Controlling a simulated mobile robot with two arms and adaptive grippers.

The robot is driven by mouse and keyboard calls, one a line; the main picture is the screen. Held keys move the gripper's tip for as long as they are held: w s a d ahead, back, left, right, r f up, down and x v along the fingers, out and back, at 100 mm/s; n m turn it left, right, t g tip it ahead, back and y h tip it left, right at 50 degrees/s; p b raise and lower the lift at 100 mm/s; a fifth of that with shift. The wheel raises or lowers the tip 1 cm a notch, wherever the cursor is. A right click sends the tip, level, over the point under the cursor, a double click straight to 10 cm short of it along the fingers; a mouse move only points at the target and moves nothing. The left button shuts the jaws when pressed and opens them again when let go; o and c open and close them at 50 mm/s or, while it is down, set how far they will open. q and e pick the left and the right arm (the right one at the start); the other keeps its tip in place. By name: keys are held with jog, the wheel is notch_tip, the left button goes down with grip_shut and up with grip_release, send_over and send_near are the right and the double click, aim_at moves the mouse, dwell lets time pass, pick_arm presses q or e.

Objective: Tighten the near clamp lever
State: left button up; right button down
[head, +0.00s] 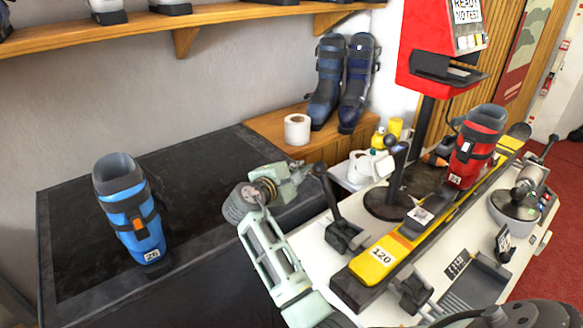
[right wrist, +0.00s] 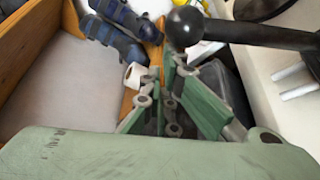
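The near clamp (head: 345,236) sits at the left edge of the white bench, beside the yellow and black ski (head: 385,256). Its black lever (head: 328,194) stands up and leans left, with a knob at the top. In the right wrist view the round black knob (right wrist: 185,26) is large and close, and its lever runs off to the right. My right gripper (head: 292,180), pale green, is just left of the knob and apart from it. Its fingers (right wrist: 162,72) lie below the knob in the wrist view; their gap is unclear. My left gripper is out of view.
A red boot (head: 477,148) stands on the ski. A dark stand (head: 388,205) with a ball-topped post is behind the clamp. A blue boot (head: 130,210) stands on the black-topped counter (head: 75,215) at left. A paper roll (head: 297,130) sits on a wooden bench (head: 262,128).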

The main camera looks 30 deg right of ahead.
jog(key=s+r+m+t+h+b, duration=0.1)
jog(key=s+r+m+t+b, duration=0.1)
jog(key=s+r+m, duration=0.2)
jog(key=s, duration=0.3)
jog(key=shift+s+d+m+h+b, duration=0.2)
jog(key=shift+d+m+h+b, duration=0.1)
jog(key=shift+b, duration=0.05)
jog(key=shift+f, duration=0.1)
dwell(0.8)
jog(key=shift+w, duration=0.1)
